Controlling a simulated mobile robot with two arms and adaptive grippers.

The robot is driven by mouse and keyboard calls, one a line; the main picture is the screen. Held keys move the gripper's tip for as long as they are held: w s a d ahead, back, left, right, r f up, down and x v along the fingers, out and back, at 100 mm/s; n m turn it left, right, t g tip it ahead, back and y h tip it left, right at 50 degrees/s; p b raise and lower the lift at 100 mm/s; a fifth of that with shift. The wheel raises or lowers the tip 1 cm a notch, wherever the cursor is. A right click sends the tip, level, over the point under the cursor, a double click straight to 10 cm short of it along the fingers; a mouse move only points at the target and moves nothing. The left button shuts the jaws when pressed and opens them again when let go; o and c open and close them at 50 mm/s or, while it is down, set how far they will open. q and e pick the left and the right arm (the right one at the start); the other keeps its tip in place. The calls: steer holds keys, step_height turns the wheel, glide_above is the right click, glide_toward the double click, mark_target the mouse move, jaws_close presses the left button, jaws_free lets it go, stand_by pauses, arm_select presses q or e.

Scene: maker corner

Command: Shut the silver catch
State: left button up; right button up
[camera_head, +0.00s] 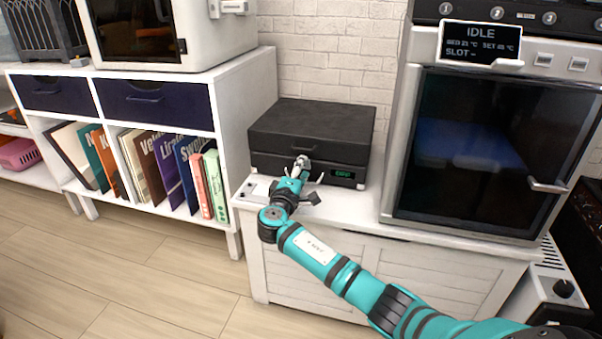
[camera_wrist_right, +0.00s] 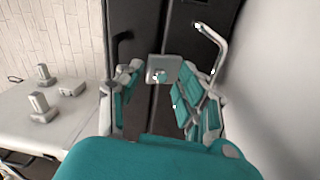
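A black, flat-lidded box (camera_head: 312,129) sits on the white cabinet, with a small green-lit display on its front. The silver catch (camera_wrist_right: 163,68) is a small plate on the dark box front, beside the seam in the right wrist view. It shows small at the box front in the head view (camera_head: 302,161), partly hidden by my gripper. My right gripper (camera_wrist_right: 163,88) is at the box front, its teal fingers spread on either side of the catch. I see gaps beside the catch, but cannot tell whether any finger touches it. My left gripper is not in view.
A white cabinet (camera_head: 390,256) carries the box. An oven-like machine (camera_head: 480,150) with a dark door and handle stands close on the right. A bookshelf (camera_head: 245,95) stands on the left. Small grey pieces (camera_wrist_right: 42,108) lie on the white top beside the box.

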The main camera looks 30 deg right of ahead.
steer(key=shift+w+d, duration=0.2)
steer(key=shift+d, duration=0.1)
